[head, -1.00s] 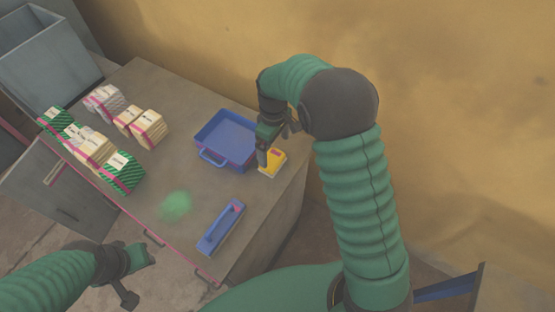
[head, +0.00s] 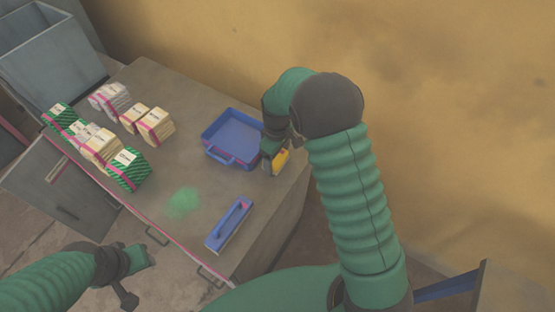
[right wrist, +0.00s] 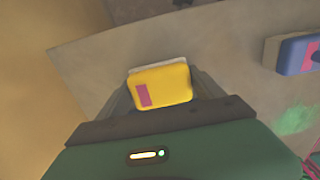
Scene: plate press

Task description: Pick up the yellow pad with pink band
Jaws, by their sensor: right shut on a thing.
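The yellow pad with a pink band (head: 281,161) is in my right gripper, at the right edge of the table beside the blue tray. In the right wrist view the yellow pad (right wrist: 162,88) sits between the fingers, its pink patch on the left and a pale layer behind it. My right gripper (head: 272,160) is shut on it; the arm hides part of the pad in the head view. I cannot tell how far the pad is above the table. My left gripper (head: 140,256) is at the lower left, away from the pad; its fingers are too small to read.
The blue tray (head: 228,162) with a handle looks empty. A blue-handled block (head: 229,224) lies near the front edge, by a green powder patch (head: 183,202). Several banded stacks (head: 128,168) stand at the left. A grey bin (head: 52,62) is beyond. A wall rises behind.

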